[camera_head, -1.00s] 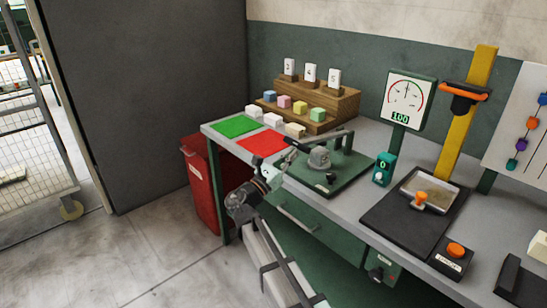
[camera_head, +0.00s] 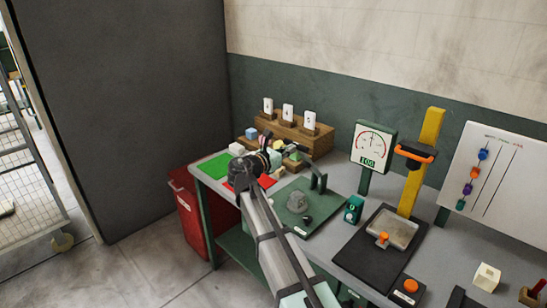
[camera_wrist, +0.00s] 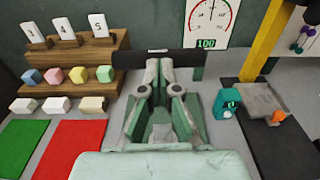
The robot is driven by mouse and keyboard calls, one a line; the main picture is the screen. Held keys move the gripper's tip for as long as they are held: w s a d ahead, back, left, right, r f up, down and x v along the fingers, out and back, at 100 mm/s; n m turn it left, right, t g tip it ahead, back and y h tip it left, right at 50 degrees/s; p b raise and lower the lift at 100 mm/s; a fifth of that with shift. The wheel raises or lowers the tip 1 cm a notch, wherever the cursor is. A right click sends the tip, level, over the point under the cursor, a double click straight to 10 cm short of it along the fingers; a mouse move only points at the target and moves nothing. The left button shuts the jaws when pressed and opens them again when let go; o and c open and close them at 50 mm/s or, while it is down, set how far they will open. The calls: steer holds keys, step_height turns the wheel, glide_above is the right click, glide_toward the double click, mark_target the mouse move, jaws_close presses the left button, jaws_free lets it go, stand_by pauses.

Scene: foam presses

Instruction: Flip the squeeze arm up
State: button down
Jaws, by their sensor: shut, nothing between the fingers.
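The hand press has a green base plate (camera_head: 325,212) with a grey rounded piece (camera_head: 297,201) on it and a green upright bracket (camera_head: 318,182) at its back. In the wrist view a dark horizontal bar, apparently the squeeze arm (camera_wrist: 130,61), reaches left from the bracket (camera_wrist: 197,73). My gripper (camera_head: 291,155) is above the left side of the press. In the wrist view its shut fingers (camera_wrist: 160,66) overlap the bar's middle; I cannot tell whether they touch it. Nothing shows between the fingers. My arm and hand hide part of the press.
A wooden step rack (camera_head: 315,140) with coloured blocks and numbered cards stands behind. Green (camera_head: 210,167) and red (camera_head: 236,183) mats lie left. The gauge (camera_head: 371,143) reads 100. A teal counter (camera_head: 353,208) and a yellow-post press (camera_head: 422,165) stand right.

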steer(key=w+d+r+p, duration=0.3)
steer(key=w+d+r, duration=0.4)
steer(key=w+d, duration=0.1)
steer(key=shift+w+d+r+p, duration=0.25)
steer(key=shift+w+r+p, duration=0.15)
steer(key=shift+w, duration=0.2)
steer(key=shift+w+d+r, duration=0.1)
steer(key=shift+r, duration=0.1)
steer(key=s+a+r+b, duration=0.2)
steer(key=s+a+r, duration=0.4)
steer(key=s+a, duration=0.2)
steer(key=shift+s+r+b, duration=0.15)
steer(key=shift+s+b, duration=0.15)
